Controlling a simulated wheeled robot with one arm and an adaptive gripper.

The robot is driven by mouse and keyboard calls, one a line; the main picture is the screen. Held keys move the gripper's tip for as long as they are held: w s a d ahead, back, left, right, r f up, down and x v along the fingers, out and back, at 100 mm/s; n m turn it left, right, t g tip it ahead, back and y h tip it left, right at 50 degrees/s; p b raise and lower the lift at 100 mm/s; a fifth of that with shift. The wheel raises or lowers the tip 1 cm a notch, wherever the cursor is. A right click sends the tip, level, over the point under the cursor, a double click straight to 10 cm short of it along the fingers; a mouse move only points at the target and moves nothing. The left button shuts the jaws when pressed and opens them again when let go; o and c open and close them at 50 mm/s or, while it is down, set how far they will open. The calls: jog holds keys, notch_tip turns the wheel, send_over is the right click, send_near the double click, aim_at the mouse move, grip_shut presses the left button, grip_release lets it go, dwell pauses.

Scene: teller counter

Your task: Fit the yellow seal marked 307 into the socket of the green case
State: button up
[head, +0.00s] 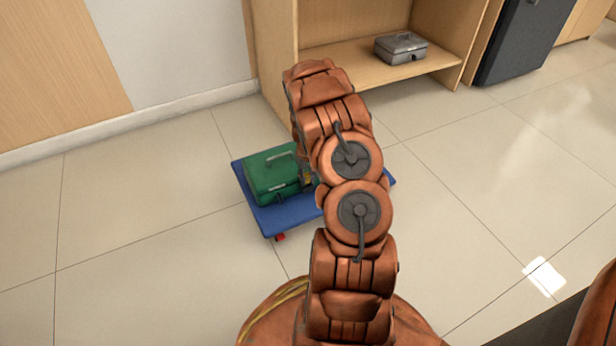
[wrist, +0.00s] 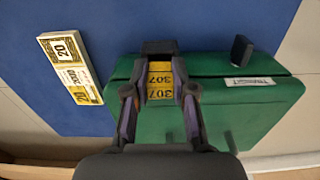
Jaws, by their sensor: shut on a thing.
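The green case (wrist: 262,118) lies on the blue platform; in the head view the case (head: 266,178) shows left of my arm, partly hidden by it. In the wrist view my gripper (wrist: 160,88) is shut on the yellow seal (wrist: 159,95), whose faces read 307. The seal is at the case's edge, up against a dark block (wrist: 160,47) there. I cannot tell whether this block is the socket, or whether the seal sits in it or only in front of it. In the head view my arm hides most of the gripper.
The blue platform (head: 278,218) is a low wheeled cart on the tiled floor. A banknote bundle marked 20 (wrist: 69,66) lies on it. The case has a black block (wrist: 241,48) and a white label (wrist: 250,81). A grey box (head: 401,48) stands on a wooden shelf behind.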

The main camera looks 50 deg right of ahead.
jog(key=shift+f+p, duration=0.55)
jog(key=shift+f, duration=0.45)
dwell(2.2)
jog(key=o, duration=0.9)
jog(key=shift+o, duration=0.4)
jog(key=o, duration=0.4)
jog(key=shift+c, duration=0.2)
jog(key=shift+r, duration=0.15)
jog(key=shift+r+p, duration=1.2)
jog(key=shift+r, duration=1.25)
